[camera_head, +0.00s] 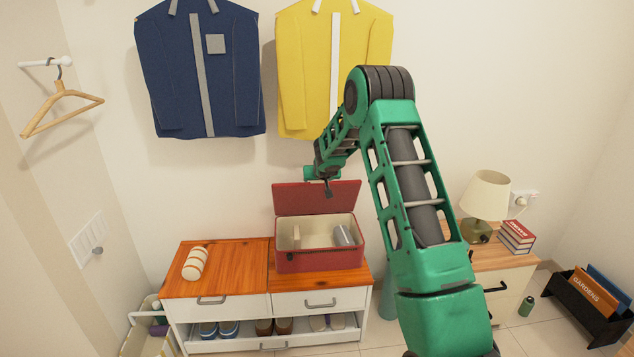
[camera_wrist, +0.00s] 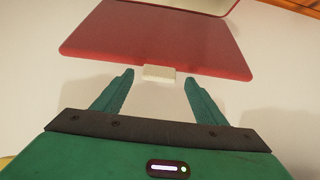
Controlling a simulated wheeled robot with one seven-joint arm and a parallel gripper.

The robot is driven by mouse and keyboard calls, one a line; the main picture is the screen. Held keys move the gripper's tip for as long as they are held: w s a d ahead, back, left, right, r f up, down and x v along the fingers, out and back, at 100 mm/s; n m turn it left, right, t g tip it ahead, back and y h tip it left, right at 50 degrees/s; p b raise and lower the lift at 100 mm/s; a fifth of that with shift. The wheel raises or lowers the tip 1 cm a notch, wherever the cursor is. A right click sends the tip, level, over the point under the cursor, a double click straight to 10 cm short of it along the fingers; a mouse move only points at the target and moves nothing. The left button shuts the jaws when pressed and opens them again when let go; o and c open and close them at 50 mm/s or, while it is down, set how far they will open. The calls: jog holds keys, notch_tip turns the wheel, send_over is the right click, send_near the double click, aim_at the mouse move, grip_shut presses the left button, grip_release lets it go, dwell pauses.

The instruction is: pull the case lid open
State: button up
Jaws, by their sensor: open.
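The red case (camera_head: 320,260) stands on the wooden-topped cabinet. Its red lid (camera_head: 300,199) is raised and leans back toward the wall, so the cream inside shows, with a grey cylinder (camera_head: 343,235) in it. My gripper (camera_head: 328,186) is above the lid's top edge in the head view. In the wrist view the lid (camera_wrist: 155,40) fills the upper part, with a pale tab (camera_wrist: 159,73) at its edge. My gripper (camera_wrist: 158,82) is open there, its two fingers apart on either side of the tab, with visible gaps and nothing held.
A cream striped roll (camera_head: 195,263) lies on the cabinet top (camera_head: 230,277) left of the case. A yellow jacket (camera_head: 300,70) and a navy jacket (camera_head: 200,80) hang on the wall behind. A lamp (camera_head: 487,195) and books (camera_head: 515,237) stand on the right-hand cabinet.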

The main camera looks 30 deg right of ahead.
jog(key=v, duration=0.9)
jog(key=shift+s+r, duration=0.15)
jog(key=s+a+r+m+g, duration=0.1)
jog(key=s+r+g, duration=0.25)
jog(key=s, duration=1.15)
jog(key=s+r+g, duration=0.2)
jog(key=s+r, duration=0.2)
jog(key=s, duration=1)
jog(key=s+a+g+y, duration=0.1)
jog(key=s+a, duration=0.2)
jog(key=s, duration=0.6)
jog(key=s+a+g+y, duration=0.2)
jog(key=s+a, duration=0.1)
jog(key=s, duration=0.7)
jog(key=s+a+g+y, duration=0.1)
jog(key=s+a, duration=0.3)
jog(key=s, duration=0.5)
jog(key=shift+s+f+m+g, duration=0.35)
jog(key=shift+s+f+m, duration=0.05)
jog(key=shift+f, duration=0.1)
